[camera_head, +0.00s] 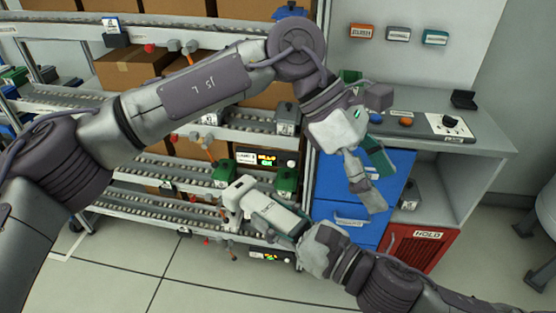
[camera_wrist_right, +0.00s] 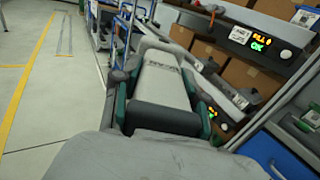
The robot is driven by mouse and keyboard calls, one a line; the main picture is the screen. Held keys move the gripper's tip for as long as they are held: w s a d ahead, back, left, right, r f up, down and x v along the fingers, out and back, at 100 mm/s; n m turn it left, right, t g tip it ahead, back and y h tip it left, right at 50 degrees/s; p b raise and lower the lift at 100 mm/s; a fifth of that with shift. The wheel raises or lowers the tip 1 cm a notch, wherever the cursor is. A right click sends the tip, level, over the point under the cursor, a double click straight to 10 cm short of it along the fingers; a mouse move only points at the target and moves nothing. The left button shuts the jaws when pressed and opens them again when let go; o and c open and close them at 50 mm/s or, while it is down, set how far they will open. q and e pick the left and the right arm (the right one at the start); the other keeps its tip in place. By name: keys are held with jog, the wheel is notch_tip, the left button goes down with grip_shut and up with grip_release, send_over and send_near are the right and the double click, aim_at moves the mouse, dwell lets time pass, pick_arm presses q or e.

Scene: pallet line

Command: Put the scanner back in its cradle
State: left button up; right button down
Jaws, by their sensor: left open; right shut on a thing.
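The scanner (camera_head: 268,212), a pale grey and white handheld device, is in my right gripper (camera_head: 308,238), in front of the lower rack shelves. In the right wrist view the scanner (camera_wrist_right: 164,78) lies between the two fingers (camera_wrist_right: 162,118), with dark green edges beside it. My left gripper (camera_head: 372,172) is open and empty, in front of the blue drawers and below the desk top. A white plate with a black holder (camera_head: 451,123) is on the desk top at the right; I cannot tell whether it is the cradle.
The roller rack (camera_head: 150,202) with cardboard boxes (camera_head: 132,68) and green bins fills the left. Blue drawers (camera_head: 338,212) and a red HOLD bin (camera_head: 412,246) stand under the desk (camera_head: 420,110). A black open box (camera_head: 463,99) sits on it. Floor is clear at lower left.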

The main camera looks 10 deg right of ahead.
pick_arm(q)
jog(key=a+m+t+y, duration=0.3)
jog(key=a+t+y, duration=0.1)
jog(key=a+y, duration=0.15)
jog(key=t+y, duration=0.4)
jog(key=t, duration=0.1)
send_near(258, 199)
jog(key=x, duration=1)
jog(key=shift+w+f, duration=0.15)
jog(key=shift+f, duration=0.1)
jog(key=shift+a, duration=0.1)
grip_shut()
pick_arm(e)
jog(key=c, duration=0.5)
grip_release()
jog(key=shift+c, duration=0.2)
